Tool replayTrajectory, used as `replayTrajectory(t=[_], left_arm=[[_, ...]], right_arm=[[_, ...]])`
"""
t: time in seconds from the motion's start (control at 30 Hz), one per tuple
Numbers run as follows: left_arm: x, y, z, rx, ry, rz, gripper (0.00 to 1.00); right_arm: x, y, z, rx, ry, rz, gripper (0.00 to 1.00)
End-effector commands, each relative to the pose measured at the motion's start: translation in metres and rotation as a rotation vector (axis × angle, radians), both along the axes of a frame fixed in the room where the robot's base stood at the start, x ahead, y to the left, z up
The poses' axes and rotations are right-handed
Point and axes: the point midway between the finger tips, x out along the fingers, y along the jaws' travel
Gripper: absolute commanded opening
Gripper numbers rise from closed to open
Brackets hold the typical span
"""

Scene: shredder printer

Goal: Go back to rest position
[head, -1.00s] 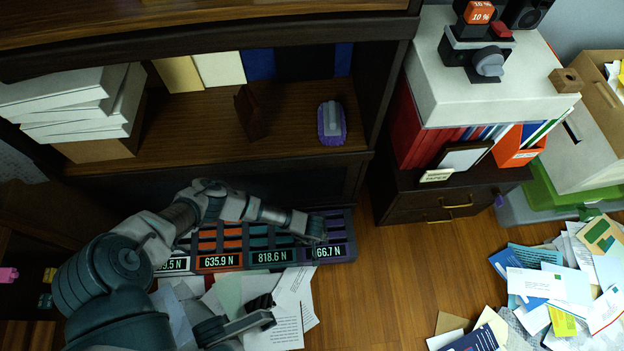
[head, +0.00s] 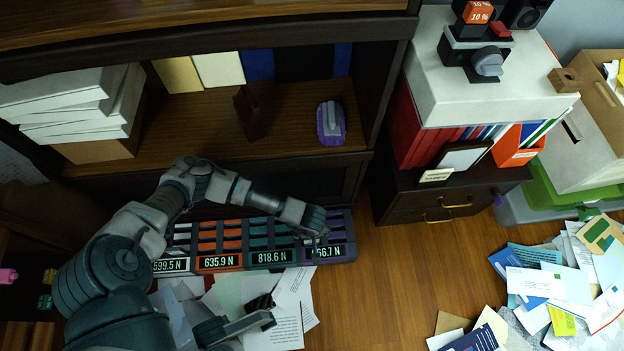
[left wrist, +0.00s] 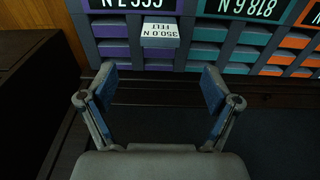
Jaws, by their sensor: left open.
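My left arm comes in from the left in the head view. Its left gripper (head: 316,232) is over the purple column at the right end of a low sorting unit (head: 345,238). In the left wrist view the left gripper (left wrist: 158,88) is open, its blue-padded fingers wide apart with nothing between them.
A dark shelf (head: 220,150) holding a purple brush-like object (head: 331,123) stands behind the unit. A drawer cabinet (head: 440,203) is to the right. Papers (head: 550,290) cover the floor at right; wooden floor (head: 385,300) is clear between.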

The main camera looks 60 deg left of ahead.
Motion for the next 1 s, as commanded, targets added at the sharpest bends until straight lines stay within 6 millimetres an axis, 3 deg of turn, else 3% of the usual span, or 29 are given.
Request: replayTrajectory(t=[0.33, 0.47, 0.57, 0.63, 0.77, 0.9, 0.97, 1.0], left_arm=[[-0.001, -0.002, 0.009, -0.002, 0.001, 0.000, 0.89], [-0.009, -0.026, 0.008, -0.074, 0.022, 0.023, 0.89], [-0.026, -0.078, 0.013, -0.231, 0.072, 0.077, 0.89], [-0.044, -0.128, 0.025, -0.386, 0.135, 0.137, 0.89], [-0.079, -0.222, 0.072, -0.699, 0.301, 0.273, 0.89], [-0.113, -0.303, 0.152, -1.023, 0.548, 0.432, 0.89], [-0.124, -0.328, 0.195, -1.156, 0.682, 0.501, 0.89], [-0.131, -0.341, 0.225, -1.241, 0.778, 0.546, 0.89]], right_arm=[[0.000, 0.000, 0.000, 0.000, 0.000, 0.000, 1.00], [0.000, 0.000, 0.000, 0.000, 0.000, 0.000, 1.00], [0.000, 0.000, 0.000, 0.000, 0.000, 0.000, 1.00], [0.000, 0.000, 0.000, 0.000, 0.000, 0.000, 1.00], [0.000, 0.000, 0.000, 0.000, 0.000, 0.000, 1.00], [0.000, 0.000, 0.000, 0.000, 0.000, 0.000, 1.00], [0.000, 0.000, 0.000, 0.000, 0.000, 0.000, 1.00], [0.000, 0.000, 0.000, 0.000, 0.000, 0.000, 1.00]])
